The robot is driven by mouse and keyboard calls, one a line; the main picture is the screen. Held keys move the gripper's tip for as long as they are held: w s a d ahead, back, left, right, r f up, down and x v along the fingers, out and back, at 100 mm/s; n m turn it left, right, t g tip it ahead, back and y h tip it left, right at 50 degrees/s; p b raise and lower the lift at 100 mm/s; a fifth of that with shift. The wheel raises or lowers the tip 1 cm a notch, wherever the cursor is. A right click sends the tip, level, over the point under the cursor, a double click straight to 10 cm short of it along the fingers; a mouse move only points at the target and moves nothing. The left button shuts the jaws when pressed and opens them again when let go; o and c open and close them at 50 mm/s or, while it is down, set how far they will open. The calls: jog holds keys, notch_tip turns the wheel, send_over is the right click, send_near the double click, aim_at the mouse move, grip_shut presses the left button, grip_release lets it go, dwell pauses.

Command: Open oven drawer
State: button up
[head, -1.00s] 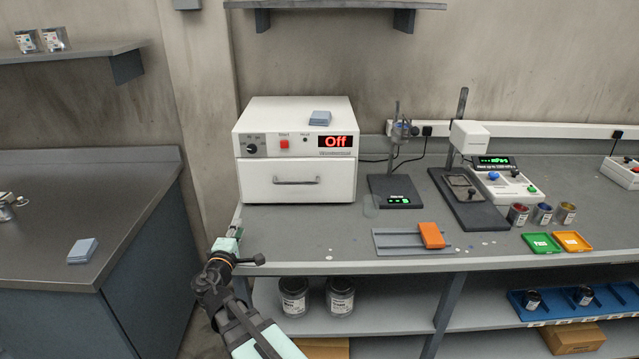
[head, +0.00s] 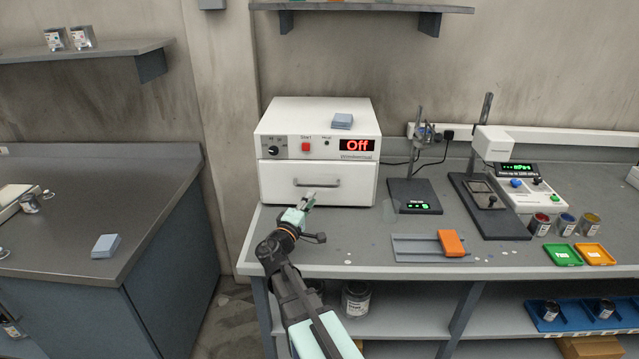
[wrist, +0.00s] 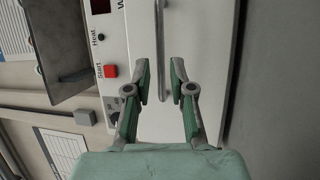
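The white oven (head: 318,150) stands on the grey bench, its red display reading "Off". Its drawer (head: 345,192) is shut, with a horizontal metal handle (head: 317,183) on the front. My gripper (head: 311,196) is in front of the drawer, a little below the handle in the head view. The fingers look apart from the handle.
A blue-grey stack (head: 342,121) lies on the oven. A stand with a dark base (head: 415,197) is right of it. A grey rail fixture (head: 420,248) with an orange block (head: 451,243) lies at the bench front. The bench directly before the drawer is mostly clear.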

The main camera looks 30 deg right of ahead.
aim_at(319, 186)
jog(key=p+x, duration=0.1)
jog(key=x, duration=0.6)
jog(key=shift+w+d+p, duration=0.1)
jog(key=shift+w+p, duration=0.05)
jog(key=shift+p, duration=0.25)
grip_shut()
